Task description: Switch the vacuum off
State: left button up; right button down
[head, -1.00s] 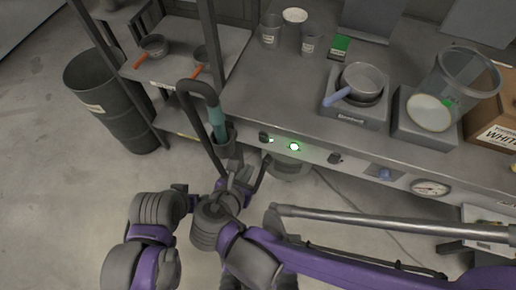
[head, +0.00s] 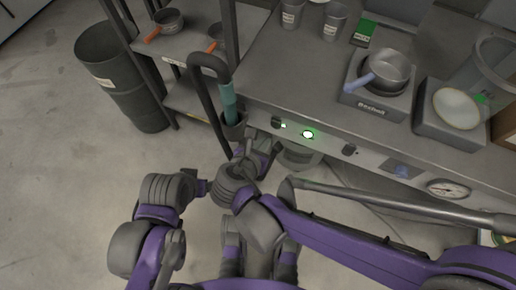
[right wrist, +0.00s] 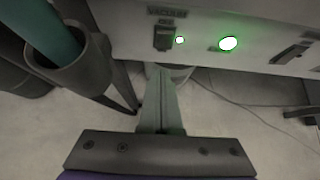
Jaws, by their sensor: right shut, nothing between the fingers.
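The vacuum switch (right wrist: 163,38) is a dark rocker on the bench's front panel, under a label reading VACUUM in the right wrist view. A small lit lamp (right wrist: 180,40) sits just right of it. The switch also shows in the head view (head: 277,122). My right gripper (right wrist: 160,100) is shut and empty, below the panel and apart from the switch. In the head view my right gripper (head: 258,152) is low in front of the bench, partly mixed with my arm links. My left arm is folded at lower left; its gripper cannot be made out clearly.
A green lit button (right wrist: 228,43) and another switch (right wrist: 290,52) are right of the vacuum switch. A dark holder (right wrist: 75,65) with a teal-handled hose (head: 228,98) stands close at left. A pan (head: 384,70) is on the bench. A bin (head: 120,80) stands far left.

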aim_at(275, 121)
jog(key=w, duration=0.1)
jog(key=w+d, duration=0.1)
jog(key=w, duration=0.2)
jog(key=shift+w+d+f+b, duration=0.15)
jog(key=shift+w+d+b, duration=0.15)
jog(key=shift+w, duration=0.1)
pick_arm(q)
jog(key=shift+f, duration=0.6)
pick_arm(e)
jog(key=shift+w, duration=0.3)
pick_arm(q)
jog(key=shift+r, duration=0.15)
pick_arm(e)
jog(key=shift+r, duration=0.2)
jog(key=shift+r+p, duration=0.75)
jog(key=shift+p, duration=0.05)
pick_arm(q)
jog(key=shift+r, duration=0.75)
